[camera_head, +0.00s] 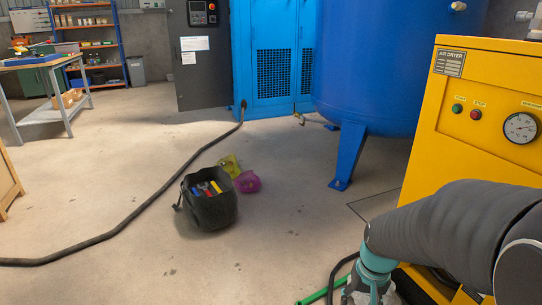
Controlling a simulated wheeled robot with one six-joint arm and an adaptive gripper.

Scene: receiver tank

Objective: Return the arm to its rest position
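My arm, in a dark grey ribbed sleeve, reaches in from the lower right in the head view. It ends in a teal wrist piece. My gripper (368,296) is at the bottom edge of the picture, and its fingers are cut off or hidden, so I cannot see whether it is open or holds anything. The arm lies in front of the yellow air dryer (468,160).
A blue tank (385,60) on legs stands behind the dryer. A black tool bag (208,203) sits on the floor near a dark hose (137,208). A green bar (322,291) lies beside my gripper. The middle floor is mostly clear.

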